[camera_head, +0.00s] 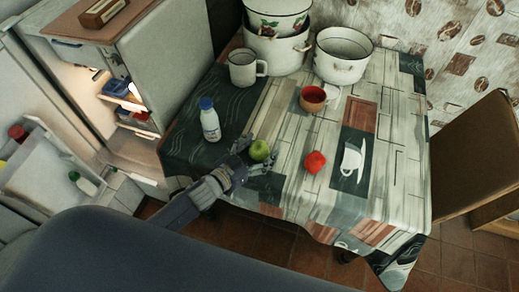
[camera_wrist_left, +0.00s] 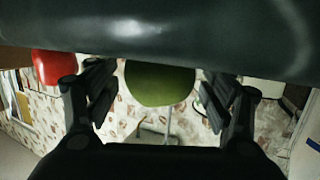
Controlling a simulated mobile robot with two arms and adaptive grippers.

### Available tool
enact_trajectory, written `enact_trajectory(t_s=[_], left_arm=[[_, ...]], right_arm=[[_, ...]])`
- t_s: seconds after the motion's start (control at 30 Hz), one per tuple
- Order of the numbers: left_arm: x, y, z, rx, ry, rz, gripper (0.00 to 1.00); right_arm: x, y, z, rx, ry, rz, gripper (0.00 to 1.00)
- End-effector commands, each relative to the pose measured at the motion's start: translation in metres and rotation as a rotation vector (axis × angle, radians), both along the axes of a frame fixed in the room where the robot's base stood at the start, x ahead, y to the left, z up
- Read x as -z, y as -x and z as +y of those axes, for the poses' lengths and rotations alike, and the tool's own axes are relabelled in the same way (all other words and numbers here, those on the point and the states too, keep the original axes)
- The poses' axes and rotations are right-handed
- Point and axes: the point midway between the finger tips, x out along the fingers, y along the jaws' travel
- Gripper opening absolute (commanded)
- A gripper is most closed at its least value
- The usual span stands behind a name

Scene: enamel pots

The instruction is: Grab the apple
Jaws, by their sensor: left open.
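A green apple (camera_head: 259,150) sits on the table near its front edge. My left gripper (camera_head: 256,160) is open at the apple, with its fingers on either side of it. In the left wrist view the green apple (camera_wrist_left: 160,84) lies between the two open fingers of the gripper (camera_wrist_left: 158,95), with gaps showing on both sides. A red round fruit (camera_head: 315,162), perhaps a tomato or another apple, sits to the right of the green one. It also shows at the upper left in the left wrist view (camera_wrist_left: 54,67). My right gripper is not in view.
A white bottle with a blue cap (camera_head: 210,122) stands left of the green apple. A reddish cup (camera_head: 313,99), a white mug (camera_head: 243,69) and enamel pots (camera_head: 342,58) stand farther back. An open fridge (camera_head: 130,90) is at left and a chair (camera_head: 478,155) at right.

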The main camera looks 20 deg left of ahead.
Motion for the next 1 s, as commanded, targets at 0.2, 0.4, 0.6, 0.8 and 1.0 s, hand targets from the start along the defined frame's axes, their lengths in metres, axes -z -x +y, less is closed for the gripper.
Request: enact_trajectory(t_s=[0.2,0.4,0.6,0.8,1.0], left_arm=[[0.0011,-0.0021,-0.0012,0.0,0.0,0.001,0.75],[0.001,-0.002,-0.001,0.0,0.0,0.001,0.43],[0.0005,-0.0021,-0.0011,0.0,-0.001,0.0,0.25],[0.0001,-0.0021,-0.0011,0.001,-0.001,0.0,0.25],[-0.0082,-0.0022,-0.001,0.001,-0.001,-0.002,0.25]], right_arm=[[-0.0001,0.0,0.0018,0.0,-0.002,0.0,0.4],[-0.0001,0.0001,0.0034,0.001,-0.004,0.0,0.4],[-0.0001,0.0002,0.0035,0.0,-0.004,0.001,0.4],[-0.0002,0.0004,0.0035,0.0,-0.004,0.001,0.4],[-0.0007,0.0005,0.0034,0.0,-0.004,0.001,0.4]])
